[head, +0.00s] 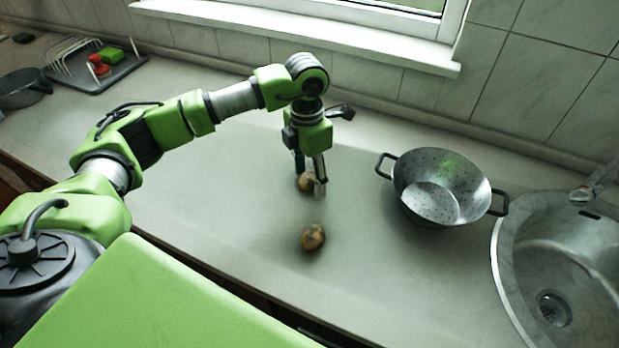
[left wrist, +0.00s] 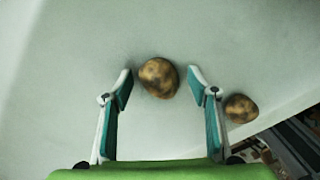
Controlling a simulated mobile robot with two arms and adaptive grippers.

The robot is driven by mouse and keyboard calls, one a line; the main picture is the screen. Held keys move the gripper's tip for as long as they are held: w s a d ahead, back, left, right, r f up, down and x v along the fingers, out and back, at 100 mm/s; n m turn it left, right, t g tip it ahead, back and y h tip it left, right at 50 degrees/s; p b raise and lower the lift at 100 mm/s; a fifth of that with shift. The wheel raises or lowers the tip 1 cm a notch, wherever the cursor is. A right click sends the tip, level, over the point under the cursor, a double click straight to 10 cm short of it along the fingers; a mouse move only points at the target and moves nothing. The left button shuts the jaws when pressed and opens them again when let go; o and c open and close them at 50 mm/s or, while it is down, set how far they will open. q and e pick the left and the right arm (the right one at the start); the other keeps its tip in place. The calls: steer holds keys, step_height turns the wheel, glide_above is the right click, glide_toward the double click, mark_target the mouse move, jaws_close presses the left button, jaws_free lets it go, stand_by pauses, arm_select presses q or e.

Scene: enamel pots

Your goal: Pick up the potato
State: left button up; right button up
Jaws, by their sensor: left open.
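A brown, mottled potato (head: 305,183) is on the grey worktop under my left gripper (head: 310,181). In the left wrist view this potato (left wrist: 158,78) lies between the two fingertips of my left gripper (left wrist: 160,75), with a gap to each. The fingers are open and point down. A second brown potato (head: 313,237) lies on the worktop nearer to me, apart from the gripper. In the left wrist view this second potato (left wrist: 240,109) is outside the right finger. In the head view a finger partly hides the first potato. My right gripper is not in view.
A metal colander (head: 437,188) with two handles stands right of the potatoes, and a round sink (head: 550,270) lies farther right. A dish rack on a tray (head: 128,66) and a dark pan (head: 22,88) are at the far left. The worktop (head: 220,190) around the potatoes is clear.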

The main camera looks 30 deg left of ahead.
arm_select(q)
steer(key=c, duration=1.2)
steer(key=shift+c, duration=0.2)
steer(key=shift+r, duration=0.1)
steer(key=shift+w+r, duration=0.1)
steer(key=shift+r, duration=0.45)
steer(key=s+d+r+b, duration=0.2)
steer(key=s+r+b, duration=0.1)
steer(key=s+r, duration=0.8)
steer(key=s, duration=0.3)
steer(key=shift+d+r, duration=0.4)
